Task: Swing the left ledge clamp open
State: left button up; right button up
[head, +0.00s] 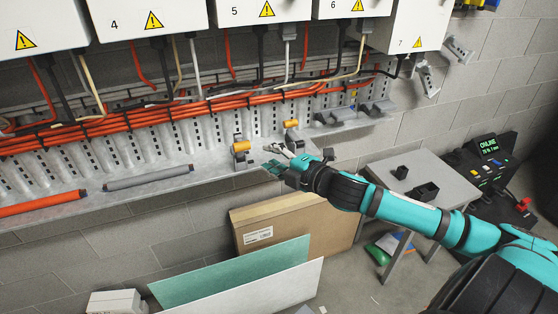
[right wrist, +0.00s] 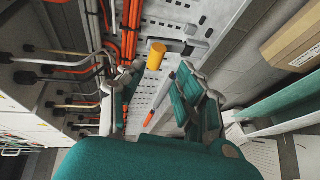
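The left ledge clamp (head: 240,147) sits on the grey ledge with a yellow-orange knob on a grey body. In the right wrist view its knob (right wrist: 156,53) shows between and beyond my fingers. I cannot tell whether the clamp is open or shut. My right gripper (head: 277,158) is just right of it in the head view, apart from it. In the right wrist view the right gripper (right wrist: 157,92) has its fingers spread with nothing between them. A second clamp (head: 291,124) with a like knob sits farther right. My left gripper is not in view.
A grey tube (head: 148,179) and an orange tube (head: 40,204) lie along the ledge. Orange cables (head: 130,121) run behind, below numbered white boxes (head: 150,15). A cardboard box (head: 295,218) leans below. A small grey table (head: 425,182) stands at right.

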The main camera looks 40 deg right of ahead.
jog(key=shift+v, duration=1.15)
